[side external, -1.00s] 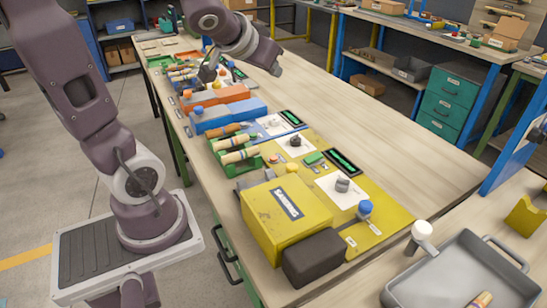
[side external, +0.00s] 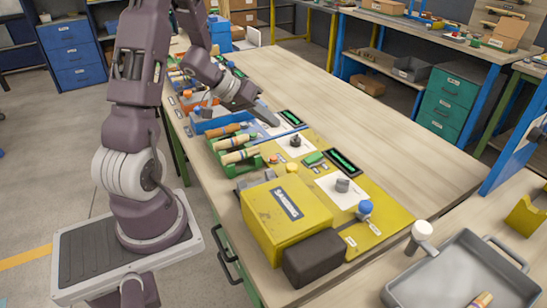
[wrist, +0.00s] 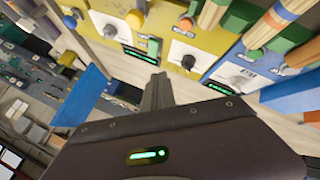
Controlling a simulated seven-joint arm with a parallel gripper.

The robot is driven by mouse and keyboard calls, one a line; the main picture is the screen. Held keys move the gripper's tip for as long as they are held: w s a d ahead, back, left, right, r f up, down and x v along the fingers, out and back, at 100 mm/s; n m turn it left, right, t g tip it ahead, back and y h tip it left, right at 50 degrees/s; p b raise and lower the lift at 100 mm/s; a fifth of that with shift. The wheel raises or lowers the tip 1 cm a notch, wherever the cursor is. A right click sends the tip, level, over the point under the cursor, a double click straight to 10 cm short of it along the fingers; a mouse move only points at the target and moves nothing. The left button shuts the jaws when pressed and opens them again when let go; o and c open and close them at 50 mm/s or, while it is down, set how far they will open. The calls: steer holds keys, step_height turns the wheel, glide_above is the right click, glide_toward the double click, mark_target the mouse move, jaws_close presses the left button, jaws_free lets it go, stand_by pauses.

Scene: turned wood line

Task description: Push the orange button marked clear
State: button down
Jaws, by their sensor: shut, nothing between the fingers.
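My gripper (side external: 268,119) is shut and empty, its tip above the bench near the blue and yellow panels. In the wrist view my gripper's fingers (wrist: 157,90) are together, pointing toward the panels. Several orange or yellow-orange round buttons show. One yellow-orange button (side external: 292,168) stands behind the yellow box in the side view. Labels are too small to read, so I cannot tell which is marked clear. My fingers appear apart from them.
A yellow box (side external: 262,220) and a dark block (side external: 314,258) stand at the near end of the bench. Green racks with wooden turned pieces (side external: 240,156) line its left side. A blue-capped knob (side external: 365,207) stands on the yellow panel. The bench's right half is clear.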

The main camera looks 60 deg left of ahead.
mark_target(270, 158)
steer(key=shift+f, duration=4.3)
steer(key=shift+f, duration=0.15)
steer(key=shift+f, duration=0.25)
steer(key=shift+f, duration=0.4)
steer(key=shift+r, duration=0.8)
steer(key=shift+r, duration=2.5)
